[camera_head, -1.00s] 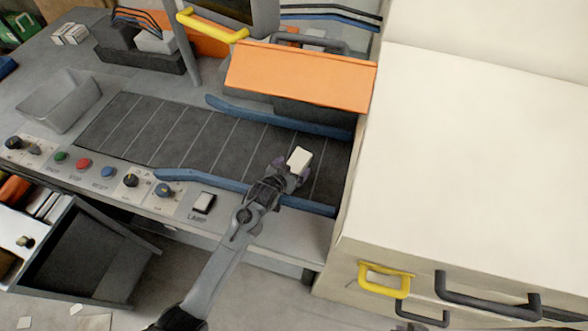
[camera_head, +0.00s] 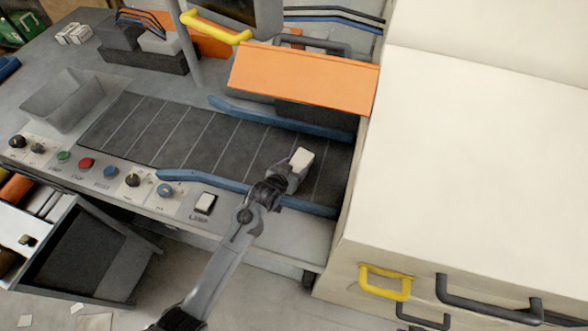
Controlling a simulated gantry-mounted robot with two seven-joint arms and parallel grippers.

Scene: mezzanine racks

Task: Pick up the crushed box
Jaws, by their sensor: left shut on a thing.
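A small white box (camera_head: 302,158) is at the right part of the dark conveyor belt (camera_head: 190,138). My left gripper (camera_head: 294,170) is shut on it. The arm reaches in from the bottom of the view, over the front blue rail. The gripper hides the box's lower part, and I cannot tell whether the box touches the belt or whether it is crushed. My right gripper is not in view.
Blue rails (camera_head: 215,181) line the belt. An orange hood (camera_head: 303,79) stands behind its right end. A large cream cabinet (camera_head: 470,170) closes off the right. A grey bin (camera_head: 62,100) and control buttons lie left. An open drawer (camera_head: 85,250) juts out at lower left.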

